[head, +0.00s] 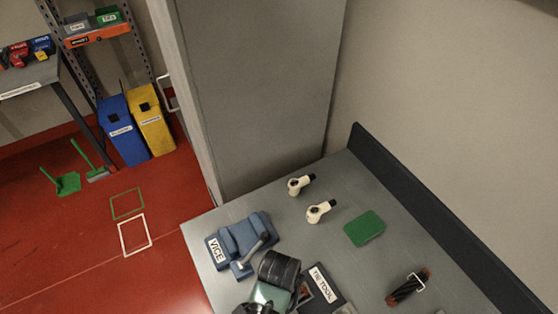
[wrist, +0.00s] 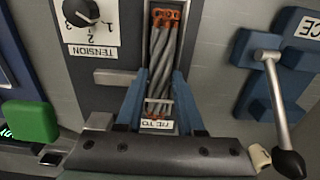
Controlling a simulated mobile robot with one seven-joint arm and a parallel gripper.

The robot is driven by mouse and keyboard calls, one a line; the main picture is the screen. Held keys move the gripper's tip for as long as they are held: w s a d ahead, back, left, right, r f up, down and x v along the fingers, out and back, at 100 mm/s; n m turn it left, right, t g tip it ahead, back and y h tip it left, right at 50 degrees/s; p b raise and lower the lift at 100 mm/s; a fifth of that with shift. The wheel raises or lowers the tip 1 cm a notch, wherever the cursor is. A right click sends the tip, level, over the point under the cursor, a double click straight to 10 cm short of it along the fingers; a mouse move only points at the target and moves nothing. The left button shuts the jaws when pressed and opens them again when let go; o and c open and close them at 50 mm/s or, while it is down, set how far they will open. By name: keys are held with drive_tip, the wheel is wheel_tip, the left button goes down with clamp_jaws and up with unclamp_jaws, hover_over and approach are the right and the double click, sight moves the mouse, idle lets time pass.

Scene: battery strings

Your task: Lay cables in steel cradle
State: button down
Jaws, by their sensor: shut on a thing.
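A bundle of twisted grey cables (wrist: 161,62) with orange ends lies lengthwise in a narrow steel channel, seen in the wrist view. My gripper (wrist: 161,82) has its blue fingers on both sides of this bundle and is shut on it. How deep the bundle sits in the channel is hard to tell. In the head view my own wrist hides most of this spot. The black tie tool (head: 327,287) is beside my wrist, and its tension dial (wrist: 82,12) shows in the wrist view. Another dark cable bundle (head: 403,291) with orange ends and a white band lies at the right.
A blue vice (head: 232,238) with a lever stands at the bench's left edge; it shows at the right in the wrist view (wrist: 258,95). Two cream tools (head: 319,211) and a green pad (head: 364,229) lie farther back. A dark raised edge (head: 425,215) borders the grey bench.

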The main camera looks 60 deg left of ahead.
drive_tip(key=shift+f, duration=0.45)
drive_tip(key=shift+f, duration=0.1)
drive_tip(key=c, duration=0.5)
unclamp_jaws()
wheel_tip(320, 180, up, 12)
drive_tip(key=shift+r, duration=0.15)
